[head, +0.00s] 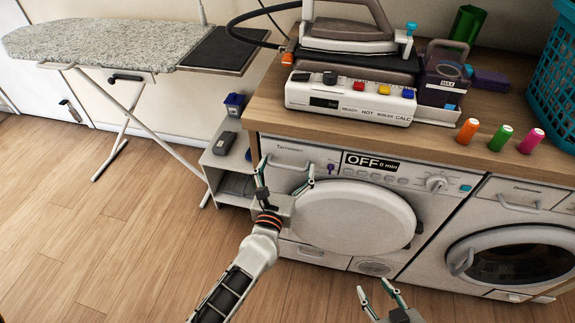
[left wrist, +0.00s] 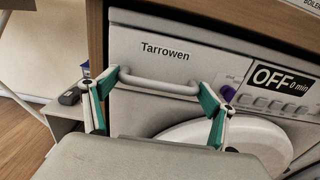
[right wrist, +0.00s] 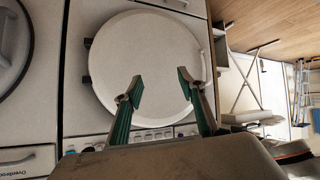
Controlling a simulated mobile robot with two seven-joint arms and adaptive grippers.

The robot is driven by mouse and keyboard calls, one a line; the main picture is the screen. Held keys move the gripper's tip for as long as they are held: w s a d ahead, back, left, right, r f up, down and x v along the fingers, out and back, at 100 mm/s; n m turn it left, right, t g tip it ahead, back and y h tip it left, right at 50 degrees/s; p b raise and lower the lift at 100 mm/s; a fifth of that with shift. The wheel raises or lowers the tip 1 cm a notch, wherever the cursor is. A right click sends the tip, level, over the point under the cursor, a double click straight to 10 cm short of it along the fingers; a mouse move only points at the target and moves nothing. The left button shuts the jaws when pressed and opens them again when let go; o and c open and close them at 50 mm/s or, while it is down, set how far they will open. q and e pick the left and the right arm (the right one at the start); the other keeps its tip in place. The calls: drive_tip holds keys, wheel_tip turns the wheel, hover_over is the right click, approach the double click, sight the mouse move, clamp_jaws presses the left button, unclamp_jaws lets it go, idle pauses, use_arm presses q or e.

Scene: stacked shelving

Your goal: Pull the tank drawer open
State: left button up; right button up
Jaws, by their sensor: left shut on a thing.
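The tank drawer (left wrist: 150,50) is the white panel marked "Tarrowen" at the top left of the left machine, with a grey bar handle (left wrist: 160,84). In the left wrist view its front looks level with the machine's face, with no clear gap. My left gripper (head: 286,172) is at this handle, one finger at each end; the left wrist view (left wrist: 160,92) shows its green pads against the handle's ends. My right gripper (head: 376,289) is open and empty in front of the machine; its spread fingers also show in the right wrist view (right wrist: 157,82).
The machine's round white door (head: 352,215) is below the drawer. A second machine (head: 510,245) stands to the right. The wooden counter (head: 490,130) above holds an iron station (head: 350,95) and several coloured spools. A grey shelf unit (head: 228,160) stands left. Floor in front is clear.

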use_arm(q)
drive_tip(key=s+a+b, duration=0.1)
drive_tip(key=s+a, duration=0.1)
drive_tip(key=s, duration=1.1)
drive_tip(key=s+a+b, duration=0.2)
drive_tip(key=s, duration=1.2)
drive_tip(key=o, duration=1.3)
drive_tip(key=shift+s, duration=0.1)
drive_tip(key=s+a, duration=0.2)
drive_tip(key=s, duration=0.9)
drive_tip(key=shift+s, duration=0.4)
